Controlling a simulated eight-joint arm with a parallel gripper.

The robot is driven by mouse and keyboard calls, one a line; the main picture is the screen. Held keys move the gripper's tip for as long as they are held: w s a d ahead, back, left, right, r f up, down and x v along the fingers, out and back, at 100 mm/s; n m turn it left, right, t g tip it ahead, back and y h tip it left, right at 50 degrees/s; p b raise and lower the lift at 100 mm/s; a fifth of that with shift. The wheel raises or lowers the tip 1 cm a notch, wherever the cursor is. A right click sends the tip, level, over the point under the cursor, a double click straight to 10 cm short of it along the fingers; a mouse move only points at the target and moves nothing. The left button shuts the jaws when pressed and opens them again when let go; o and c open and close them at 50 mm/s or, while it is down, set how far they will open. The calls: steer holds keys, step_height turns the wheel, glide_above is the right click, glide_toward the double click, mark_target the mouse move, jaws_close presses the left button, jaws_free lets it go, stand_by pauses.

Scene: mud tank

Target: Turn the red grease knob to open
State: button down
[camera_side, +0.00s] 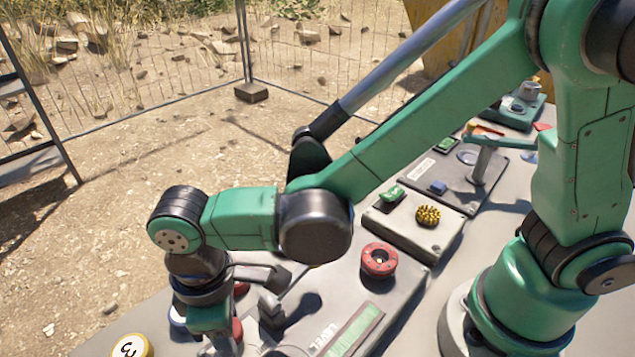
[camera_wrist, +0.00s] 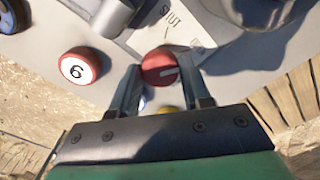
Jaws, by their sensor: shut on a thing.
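My gripper is shut on this knob, one finger on each side.
A red-rimmed button with a numeral (camera_wrist: 79,67) lies left of the gripper. Grey fittings (camera_side: 271,308) stand close to the wrist. A red ring-shaped dial (camera_side: 380,260) and a yellow knobbly knob (camera_side: 428,215) sit farther along the bench. Open ground lies left, before a wire fence (camera_side: 120,75).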

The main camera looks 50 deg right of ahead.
stand_by(0.3)
steer(key=shift+c, duration=2)
jaws_free()
steer(key=shift+r, duration=0.1)
steer(key=shift+r, duration=2.75)
steer(key=w+d+r+m+t, duration=0.1)
steer(key=d+m+t, duration=0.2)
steer(key=d, duration=0.8)
steer(key=d+r+m+t, duration=0.2)
steer(key=d+m+t, duration=0.2)
steer(key=d+m, duration=0.3)
steer(key=d, duration=0.5)
steer(key=shift+w+r+m, duration=0.15)
steer(key=shift+w+m, duration=0.15)
steer(key=shift+w, duration=0.05)
